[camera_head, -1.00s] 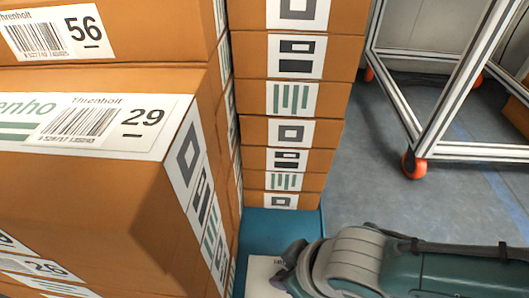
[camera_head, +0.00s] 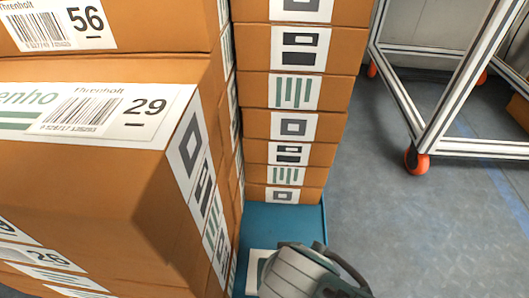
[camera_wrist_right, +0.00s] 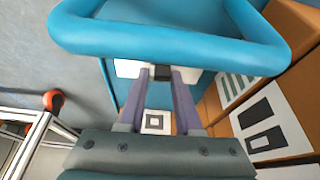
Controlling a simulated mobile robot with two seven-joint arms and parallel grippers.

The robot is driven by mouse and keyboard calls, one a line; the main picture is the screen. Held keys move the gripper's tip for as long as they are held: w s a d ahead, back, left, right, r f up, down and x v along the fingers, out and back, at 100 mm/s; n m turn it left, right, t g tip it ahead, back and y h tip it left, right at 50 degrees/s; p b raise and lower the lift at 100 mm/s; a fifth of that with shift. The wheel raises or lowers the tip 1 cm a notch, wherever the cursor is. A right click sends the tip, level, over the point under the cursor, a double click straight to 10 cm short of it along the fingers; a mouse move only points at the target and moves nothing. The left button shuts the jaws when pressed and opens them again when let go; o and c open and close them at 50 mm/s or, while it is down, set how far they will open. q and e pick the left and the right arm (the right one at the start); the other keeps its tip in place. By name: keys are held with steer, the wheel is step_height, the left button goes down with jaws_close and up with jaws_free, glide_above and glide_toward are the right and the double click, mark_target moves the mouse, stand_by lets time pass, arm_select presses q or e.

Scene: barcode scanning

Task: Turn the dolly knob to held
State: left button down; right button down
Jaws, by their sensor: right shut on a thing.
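The blue dolly (camera_head: 290,228) shows at the bottom middle of the head view, under stacked boxes. In the right wrist view its blue rail handle (camera_wrist_right: 170,40) crosses the top. A small black knob (camera_wrist_right: 160,73) sits beside white parts just below the rail. My right gripper (camera_wrist_right: 163,75) has its two purple-grey fingers on either side of the knob, shut on it. Any pointer or marking of the knob's setting is too small to tell. In the head view only my right wrist shows, at the bottom; its fingertips are hidden. My left gripper is not in view.
Tall stacks of brown labelled boxes (camera_head: 90,165) fill the left and middle. A white plate with a square mark (camera_wrist_right: 155,122) shows between my fingers. A metal frame on orange castors (camera_head: 416,160) stands at the right. The grey floor between is clear.

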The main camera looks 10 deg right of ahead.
steer(key=shift+m, duration=0.3)
stand_by(0.4)
steer(key=c, duration=0.6)
jaws_free()
steer(key=shift+w, duration=0.1)
steer(key=p+v, duration=0.9)
steer(key=v, duration=0.1)
steer(key=shift+a, duration=0.1)
